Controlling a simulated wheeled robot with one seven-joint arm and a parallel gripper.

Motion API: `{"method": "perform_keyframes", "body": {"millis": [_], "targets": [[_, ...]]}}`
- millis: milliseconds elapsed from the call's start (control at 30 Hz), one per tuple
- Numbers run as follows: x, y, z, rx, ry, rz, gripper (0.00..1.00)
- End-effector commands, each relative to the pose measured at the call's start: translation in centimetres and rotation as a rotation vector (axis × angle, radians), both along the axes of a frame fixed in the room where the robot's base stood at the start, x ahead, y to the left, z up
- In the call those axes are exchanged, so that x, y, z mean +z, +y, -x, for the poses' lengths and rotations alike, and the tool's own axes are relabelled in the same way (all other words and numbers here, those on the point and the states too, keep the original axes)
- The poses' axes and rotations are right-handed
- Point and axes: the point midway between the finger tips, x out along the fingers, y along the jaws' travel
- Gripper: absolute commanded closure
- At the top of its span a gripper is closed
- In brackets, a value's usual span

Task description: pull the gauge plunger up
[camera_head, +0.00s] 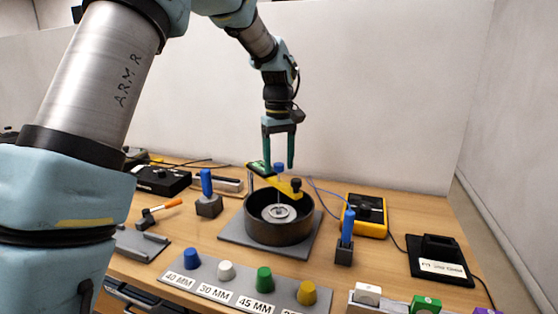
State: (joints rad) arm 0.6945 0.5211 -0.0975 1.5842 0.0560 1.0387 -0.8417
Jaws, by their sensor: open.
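The gauge (262,170) is a green body on a yellow bar above a dark round pot (278,222) on a grey plate. A blue knob (279,168) stands up beside the green body and may be the plunger's top. Below the bar, a thin stem (279,203) seems to reach down to a silver disc inside the pot. My gripper (279,164) points down with its two teal fingers apart, just above the gauge. The fingertips lie close to the blue knob in the picture. I cannot tell whether they touch it. Nothing shows between the fingers higher up.
Blue-handled tools in dark blocks stand left (206,182) and right (348,225) of the pot. A yellow meter (364,214) and a black stand (440,258) are at right. A labelled strip (236,291) with several coloured knobs lies in front. A black box (160,180) sits at back left.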

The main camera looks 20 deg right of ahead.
Motion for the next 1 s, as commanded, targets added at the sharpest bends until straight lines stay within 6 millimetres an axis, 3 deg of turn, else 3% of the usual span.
{"method": "perform_keyframes", "body": {"millis": [100,700,1000], "targets": [[0.01,0.0,0.0,0.0,0.0,0.0,0.34],[0.04,0.01,-0.01,0.0,0.0,0.0,1.0],[0.05,0.01,-0.01,0.0,0.0,0.0,1.0]]}}
